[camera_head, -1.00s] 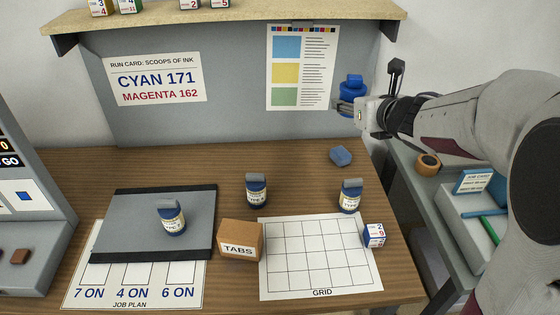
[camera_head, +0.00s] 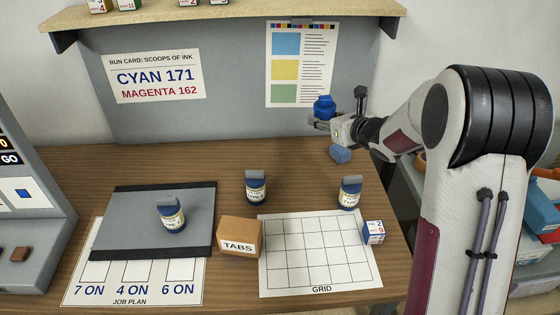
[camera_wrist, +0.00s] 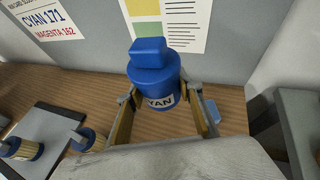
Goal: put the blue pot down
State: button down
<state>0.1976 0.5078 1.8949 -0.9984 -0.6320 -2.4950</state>
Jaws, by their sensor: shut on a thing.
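The blue pot (camera_head: 324,107) has a blue lid and a label ending in "YAN" in the wrist view (camera_wrist: 155,75). My gripper (camera_head: 322,125) is shut on it and holds it upright in the air, in front of the back panel and above the back right of the wooden table. In the wrist view my gripper's fingers (camera_wrist: 160,108) stand on either side of the pot. The pot's underside is hidden in the wrist view.
A blue block (camera_head: 341,154) lies near the back right. A TABS box (camera_head: 239,238) and a number cube (camera_head: 373,232) flank the grid (camera_head: 318,279). The back middle is clear.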

jog(key=w+a+f+n+g+y, duration=0.1)
jog(key=w+a+f+n+y, duration=0.1)
jog(key=w+a+f+y, duration=0.25)
jog(key=n+g+y, duration=0.3)
jog(key=n+g, duration=0.2)
jog(key=n, duration=0.1)
send_over(280, 161)
jog(key=shift+w+f, duration=0.15)
jog(key=shift+f, duration=1.5)
jog(key=shift+f, duration=3.1)
jog(key=shift+f, duration=1.9)
